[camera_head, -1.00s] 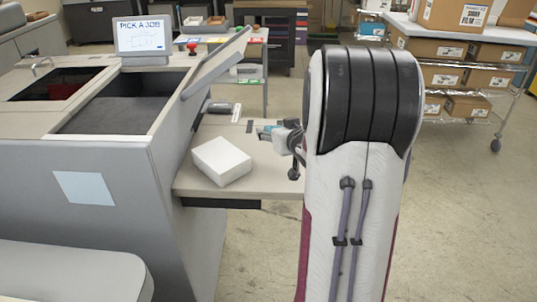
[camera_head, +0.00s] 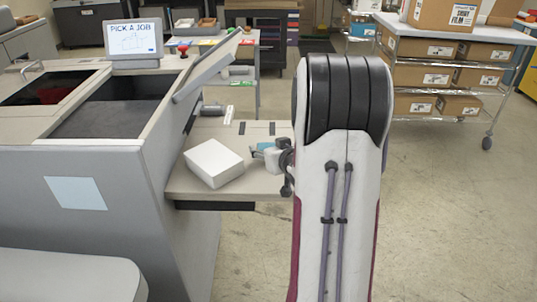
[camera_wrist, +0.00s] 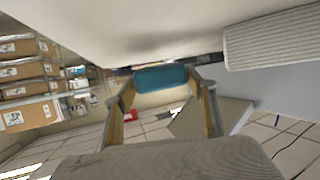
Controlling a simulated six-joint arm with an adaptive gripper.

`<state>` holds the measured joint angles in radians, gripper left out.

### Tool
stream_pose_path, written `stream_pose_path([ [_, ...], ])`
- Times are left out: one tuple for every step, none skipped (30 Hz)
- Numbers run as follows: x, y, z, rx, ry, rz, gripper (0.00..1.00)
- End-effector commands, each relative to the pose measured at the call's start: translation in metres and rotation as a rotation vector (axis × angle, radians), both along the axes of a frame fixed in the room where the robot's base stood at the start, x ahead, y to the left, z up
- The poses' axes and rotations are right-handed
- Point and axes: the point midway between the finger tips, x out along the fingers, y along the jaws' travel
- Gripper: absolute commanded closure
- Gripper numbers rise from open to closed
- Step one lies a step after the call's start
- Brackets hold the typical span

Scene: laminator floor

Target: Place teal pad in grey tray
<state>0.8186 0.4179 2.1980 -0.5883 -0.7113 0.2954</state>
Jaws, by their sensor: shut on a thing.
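The teal pad (camera_wrist: 162,77) is held between the two fingertips of my gripper (camera_wrist: 161,84) in the wrist view. In the head view a small patch of the pad's teal shows at the end of my gripper (camera_head: 264,150), just right of a white block. My gripper is over the right part of a beige work surface (camera_head: 215,132); its exact height above it is hard to tell. My arm hides part of the area to the right. I cannot pick out a grey tray with certainty in either view.
The white block (camera_head: 213,163) on the work surface is close to my gripper; its ridged side (camera_wrist: 275,38) shows in the wrist view. A large grey machine (camera_head: 120,190) stands at the left. A rack with cartons (camera_head: 440,75) stands behind at the right. Floor is open between.

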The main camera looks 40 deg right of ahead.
Motion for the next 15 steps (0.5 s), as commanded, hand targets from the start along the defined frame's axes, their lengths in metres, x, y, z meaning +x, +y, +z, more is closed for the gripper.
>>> stream_pose_path([
  [0.0, 0.0, -0.006, 0.003, 0.001, -0.001, 0.59],
  [0.0, 0.0, -0.009, 0.004, 0.001, 0.0, 0.59],
  [0.0, 0.0, -0.013, 0.003, 0.001, 0.0, 0.59],
  [0.0, 0.0, -0.015, 0.003, 0.001, 0.0, 0.59],
  [0.0, 0.0, -0.018, 0.003, 0.001, 0.0, 0.59],
  [0.0, 0.0, -0.02, 0.002, 0.0, 0.0, 0.59],
  [0.0, 0.0, -0.022, 0.002, 0.0, -0.001, 0.59],
  [0.0, 0.0, -0.024, 0.002, 0.0, -0.001, 0.59],
  [0.0, 0.0, -0.025, 0.001, 0.001, 0.0, 0.59],
  [0.0, 0.0, -0.025, 0.001, 0.0, 0.0, 0.59],
  [0.0, 0.0, -0.026, 0.001, 0.0, 0.0, 0.59],
  [0.0, 0.0, -0.026, 0.001, 0.0, 0.0, 0.59],
  [0.0, 0.0, -0.026, 0.0, 0.0, 0.0, 0.59],
  [0.0, 0.0, -0.026, 0.0, 0.0, 0.0, 0.59],
  [0.0, 0.0, -0.026, 0.0, 0.0, 0.0, 0.59],
])
